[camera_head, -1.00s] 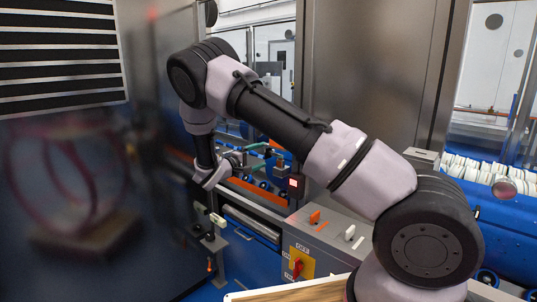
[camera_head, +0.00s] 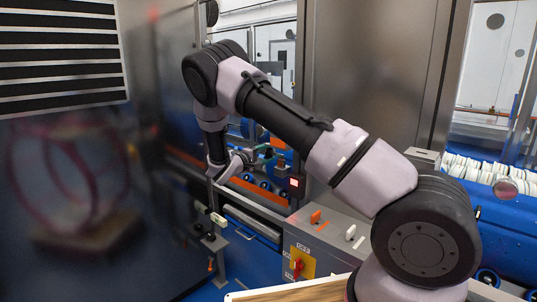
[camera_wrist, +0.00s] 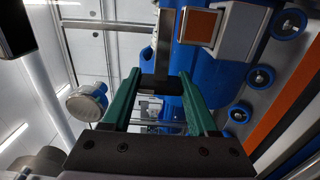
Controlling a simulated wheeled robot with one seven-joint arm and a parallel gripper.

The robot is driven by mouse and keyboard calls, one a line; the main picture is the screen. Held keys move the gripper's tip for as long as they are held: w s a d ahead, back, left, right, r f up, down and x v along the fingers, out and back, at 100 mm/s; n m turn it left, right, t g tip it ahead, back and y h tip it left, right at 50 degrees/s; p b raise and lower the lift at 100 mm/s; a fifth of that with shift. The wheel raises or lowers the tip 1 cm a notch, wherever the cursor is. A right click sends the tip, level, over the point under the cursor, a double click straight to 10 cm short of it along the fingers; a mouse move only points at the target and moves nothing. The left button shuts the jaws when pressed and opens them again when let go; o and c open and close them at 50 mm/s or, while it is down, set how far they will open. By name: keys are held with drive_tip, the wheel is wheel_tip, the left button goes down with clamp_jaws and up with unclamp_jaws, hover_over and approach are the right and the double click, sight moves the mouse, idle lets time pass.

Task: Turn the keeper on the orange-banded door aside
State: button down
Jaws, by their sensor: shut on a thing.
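In the wrist view, the green fingers of my gripper (camera_wrist: 160,78) are closed on a dark block at the end of a flat metal bar, which looks like the keeper (camera_wrist: 165,40). The bar runs from the block to the top of the picture. In the head view, my gripper (camera_head: 268,150) is small and reaches into the opening; the keeper is hard to make out there. An orange band (camera_head: 256,193) runs along the lower edge of the opening. A wide orange strip also shows at right in the wrist view (camera_wrist: 290,112).
An orange-faced square block (camera_wrist: 198,27) sits close right of the bar. Blue rollers (camera_wrist: 264,77) lie beyond it. A panel with an orange switch (camera_head: 315,217), a white switch (camera_head: 350,233) and a red rotary knob (camera_head: 297,264) stands below. A steel panel (camera_head: 365,80) rises at right.

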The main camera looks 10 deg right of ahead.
drive_tip(key=shift+n, duration=0.3)
drive_tip(key=n, duration=0.3)
drive_tip(key=shift+n, duration=0.3)
drive_tip(key=n, duration=1.3)
drive_tip(key=shift+n, duration=0.3)
idle(0.3)
drive_tip(key=shift+c, duration=0.9)
unclamp_jaws()
